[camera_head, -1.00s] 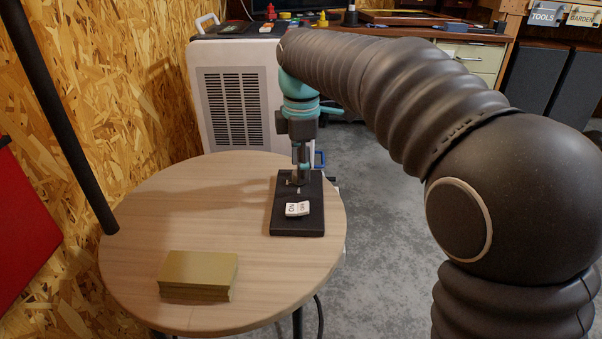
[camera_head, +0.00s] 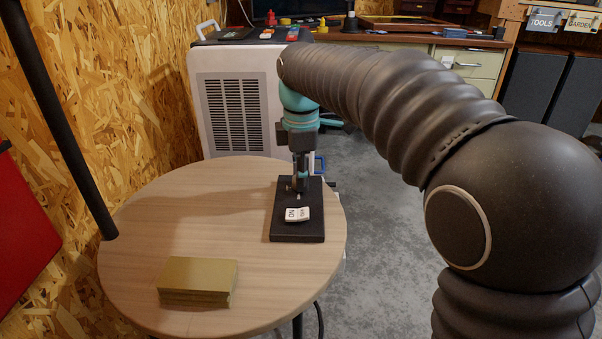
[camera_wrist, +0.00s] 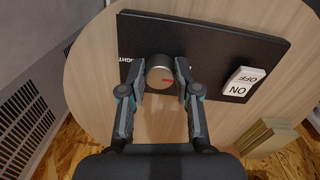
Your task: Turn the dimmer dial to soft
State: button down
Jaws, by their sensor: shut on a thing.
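White lettering ending in "GHT" shows left of the dial in the wrist view. Any "soft" label is hidden from view. A white ON/OFF rocker switch (camera_head: 297,214) is on the panel's near end; it also shows in the wrist view (camera_wrist: 244,82).
A stack of gold-coloured slabs (camera_head: 198,278) lies on the round wooden table (camera_head: 140,250) at the front left. A white vented unit (camera_head: 235,95) stands behind the table. A dark pole (camera_head: 60,120) rises at the left. The table's left middle is clear.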

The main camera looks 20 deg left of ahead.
jog(key=m+p, duration=0.3)
jog(key=shift+r, duration=0.2)
jog(key=m+p, duration=0.4)
jog(key=m, duration=0.1)
jog(key=shift+s, duration=0.1)
jog(key=m+p, duration=0.3)
jog(key=m, duration=0.2)
jog(key=shift+f, duration=0.1)
jog(key=shift+a+f+m+h+p, duration=0.15)
jog(key=shift+m+p, duration=0.35)
jog(key=shift+m, duration=0.65)
jog(key=shift+r+m+h+p, duration=0.15)
jog(key=shift+m+p, duration=0.3)
jog(key=shift+m, duration=0.7)
jog(key=shift+f, duration=0.15)
jog(key=c, duration=0.8)
grip_release()
